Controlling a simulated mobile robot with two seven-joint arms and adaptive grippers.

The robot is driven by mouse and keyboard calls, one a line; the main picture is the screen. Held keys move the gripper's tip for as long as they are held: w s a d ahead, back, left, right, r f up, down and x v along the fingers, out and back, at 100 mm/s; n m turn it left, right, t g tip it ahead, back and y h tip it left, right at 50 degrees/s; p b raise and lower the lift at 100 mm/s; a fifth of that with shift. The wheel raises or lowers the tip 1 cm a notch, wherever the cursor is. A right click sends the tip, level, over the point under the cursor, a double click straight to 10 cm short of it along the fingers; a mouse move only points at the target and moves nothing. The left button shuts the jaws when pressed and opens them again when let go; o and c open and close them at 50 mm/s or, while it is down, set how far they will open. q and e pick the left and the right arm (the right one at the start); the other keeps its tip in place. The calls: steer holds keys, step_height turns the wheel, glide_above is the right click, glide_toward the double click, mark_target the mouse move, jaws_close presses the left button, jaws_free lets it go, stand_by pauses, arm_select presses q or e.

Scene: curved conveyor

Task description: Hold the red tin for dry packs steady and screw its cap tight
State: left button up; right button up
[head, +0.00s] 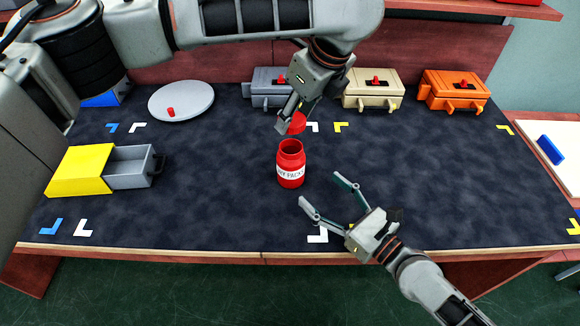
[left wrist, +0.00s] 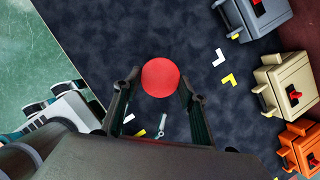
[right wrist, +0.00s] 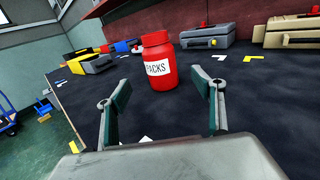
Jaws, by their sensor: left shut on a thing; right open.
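The red tin (head: 291,166) stands upright and open-topped in the middle of the dark table, its white label reading PACKS. It also shows in the right wrist view (right wrist: 158,66), ahead of the fingers. My left gripper (head: 291,122) is shut on the red cap (head: 297,124) and holds it above the tin, apart from it. In the left wrist view the round cap (left wrist: 160,77) sits between the fingertips and hides the tin. My right gripper (head: 325,190) is open and empty, in front and to the right of the tin, its fingers pointing toward it.
A yellow box with a grey drawer (head: 128,168) stands at the left. A grey round plate (head: 181,101) lies at the back left. Grey (head: 265,88), beige (head: 372,90) and orange (head: 454,91) cases line the back. The table right of the tin is clear.

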steer(key=x, duration=1.2)
steer(key=shift+a, duration=0.1)
steer(key=c, duration=1.7)
arm_select(q)
glide_above(295, 142)
steer(key=s, duration=0.3)
steer(key=shift+f, duration=2.5)
steer(key=shift+f, duration=0.9)
steer(key=shift+f, duration=0.5)
